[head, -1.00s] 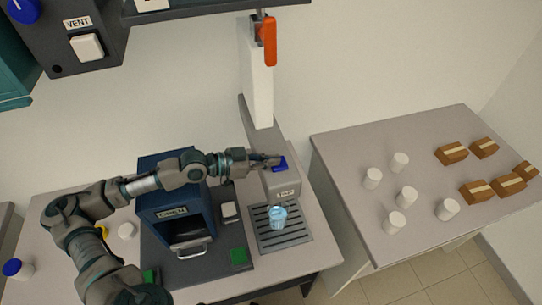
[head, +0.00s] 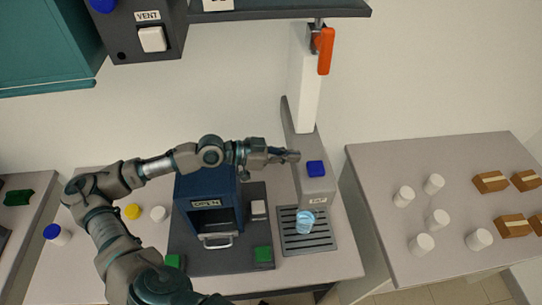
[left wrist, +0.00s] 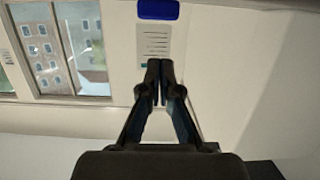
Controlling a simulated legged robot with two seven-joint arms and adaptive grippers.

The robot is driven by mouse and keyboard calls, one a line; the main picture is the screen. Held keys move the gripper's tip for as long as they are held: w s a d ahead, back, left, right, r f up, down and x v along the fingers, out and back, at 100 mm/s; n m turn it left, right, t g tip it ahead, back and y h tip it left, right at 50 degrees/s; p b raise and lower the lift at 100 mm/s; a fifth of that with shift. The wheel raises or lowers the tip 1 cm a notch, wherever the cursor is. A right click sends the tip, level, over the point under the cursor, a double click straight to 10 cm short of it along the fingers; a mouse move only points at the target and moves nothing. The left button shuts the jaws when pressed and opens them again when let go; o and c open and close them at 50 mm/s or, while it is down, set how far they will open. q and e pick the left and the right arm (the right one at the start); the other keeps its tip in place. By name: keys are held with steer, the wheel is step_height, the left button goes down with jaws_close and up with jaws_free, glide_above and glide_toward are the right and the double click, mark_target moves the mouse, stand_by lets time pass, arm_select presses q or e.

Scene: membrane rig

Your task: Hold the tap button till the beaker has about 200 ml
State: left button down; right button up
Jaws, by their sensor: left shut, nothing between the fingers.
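The tap (head: 317,188) is a grey housing with a blue button (head: 316,168) on top. The beaker (head: 305,222) stands upright below it on the slotted drip tray (head: 318,246). It looks light blue inside; its level marks are too small to read. My left gripper (head: 294,156) is shut and empty, just left of the button and apart from it in the head view. Its closed fingertips (left wrist: 160,68) also show in the left wrist view, where neither beaker nor tap can be made out for certain. My right gripper is not in view.
A dark blue oven-like box (head: 208,203) stands left of the tap. An orange lever (head: 325,51) hangs above on a white column. The right table (head: 375,185) holds several white cups and brown boxes. A shelf edge (head: 280,12) runs along the top.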

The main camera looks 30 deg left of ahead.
arm_select(q)
steer(key=b+v, duration=0.3)
steer(key=v, duration=0.1)
steer(key=shift+s+a+r, duration=0.1)
steer(key=shift+s+r, duration=0.15)
steer(key=shift+a, duration=0.2)
steer(key=shift+f, duration=0.1)
